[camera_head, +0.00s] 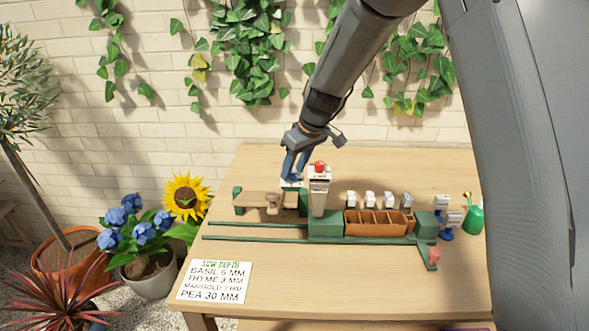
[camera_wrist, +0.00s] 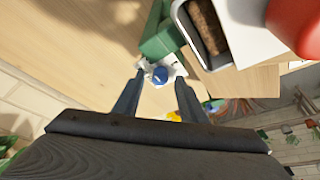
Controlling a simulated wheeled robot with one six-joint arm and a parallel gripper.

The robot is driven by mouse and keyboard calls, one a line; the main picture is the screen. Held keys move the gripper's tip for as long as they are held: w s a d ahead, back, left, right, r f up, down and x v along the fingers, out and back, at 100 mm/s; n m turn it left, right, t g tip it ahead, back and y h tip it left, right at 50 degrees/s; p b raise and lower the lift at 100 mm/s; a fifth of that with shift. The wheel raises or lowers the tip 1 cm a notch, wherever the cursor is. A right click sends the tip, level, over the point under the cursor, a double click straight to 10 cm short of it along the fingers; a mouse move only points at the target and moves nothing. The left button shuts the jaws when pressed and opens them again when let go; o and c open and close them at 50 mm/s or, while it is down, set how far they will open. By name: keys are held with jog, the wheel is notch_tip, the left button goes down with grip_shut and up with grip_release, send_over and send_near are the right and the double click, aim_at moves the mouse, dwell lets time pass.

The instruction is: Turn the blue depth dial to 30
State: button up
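The blue depth dial (camera_wrist: 160,75) sits on a white scale plate beside a green block, seen in the wrist view. My gripper (camera_wrist: 160,78) is open, with one finger on each side of the dial and a gap to it on both sides. How far the fingertips are above the plate is not clear. In the head view my gripper (camera_head: 292,175) points down at the white plate (camera_head: 291,184), left of the hopper post (camera_head: 319,190); the dial is hidden there. The dial's pointer and scale marks are too small to read.
A red knob (camera_head: 319,167) tops the hopper post close to my gripper. A brown compartment tray (camera_head: 378,223), green rails (camera_head: 290,239) and several white dispensers stand to the right and front. A sowing-depth card (camera_head: 214,281) lists pea at 30 mm.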

jog(key=b+v, duration=0.1)
jog(key=v, duration=0.6)
jog(key=shift+r, duration=0.25)
